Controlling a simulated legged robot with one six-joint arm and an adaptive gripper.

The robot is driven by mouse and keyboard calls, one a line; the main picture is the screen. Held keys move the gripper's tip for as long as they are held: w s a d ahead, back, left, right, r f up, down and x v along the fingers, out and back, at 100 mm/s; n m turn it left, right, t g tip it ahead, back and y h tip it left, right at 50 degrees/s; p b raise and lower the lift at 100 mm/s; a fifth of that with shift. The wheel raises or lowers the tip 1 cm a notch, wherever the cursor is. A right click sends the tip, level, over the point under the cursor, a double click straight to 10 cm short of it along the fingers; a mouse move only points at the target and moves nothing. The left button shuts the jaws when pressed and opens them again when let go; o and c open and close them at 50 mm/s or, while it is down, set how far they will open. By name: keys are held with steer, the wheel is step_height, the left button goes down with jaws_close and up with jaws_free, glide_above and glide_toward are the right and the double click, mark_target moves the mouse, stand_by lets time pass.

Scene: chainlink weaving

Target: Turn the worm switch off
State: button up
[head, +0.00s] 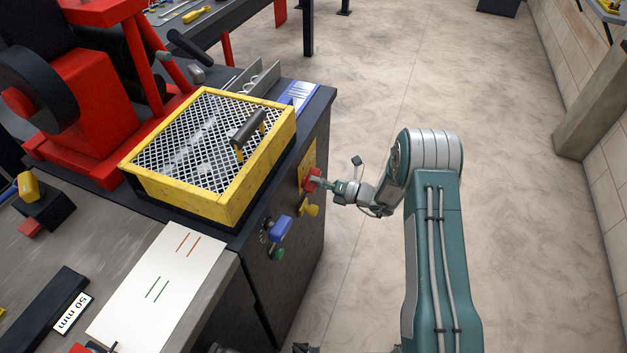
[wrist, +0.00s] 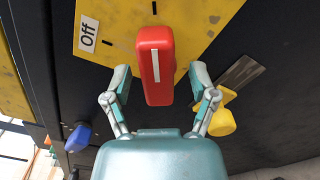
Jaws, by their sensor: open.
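A red switch handle (wrist: 153,50) with a white line sits on a yellow plate (wrist: 205,25) on the dark cabinet side. In the wrist view its line points up towards a dark mark on the plate, not at the "Off" label (wrist: 88,33) to the left. No "worm" label is readable. My gripper (wrist: 158,82) is open, one finger on each side of the handle's lower part; whether either finger touches it I cannot tell. In the head view the red handle (head: 312,179) is partly hidden by my gripper (head: 322,184), which reaches it from the right.
Below the plate are a yellow knob (head: 311,210), a blue handle (head: 281,228) and a green knob (head: 278,253). The yellow knob (wrist: 221,122) is close to my right finger in the wrist view. A yellow mesh-topped box (head: 225,213) stands above. Open floor (head: 480,90) lies right.

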steer(key=shift+w+a, duration=0.2)
steer(key=shift+a, duration=0.3)
jaws_close()
steer(key=shift+n, duration=0.4)
steer(key=n, duration=0.4)
steer(key=shift+s+r+n, duration=0.1)
steer(key=shift+s+n, duration=0.15)
steer(key=shift+n, duration=0.15)
steer(key=n, duration=0.6)
steer(key=shift+s, duration=0.25)
steer(key=shift+n, duration=0.3)
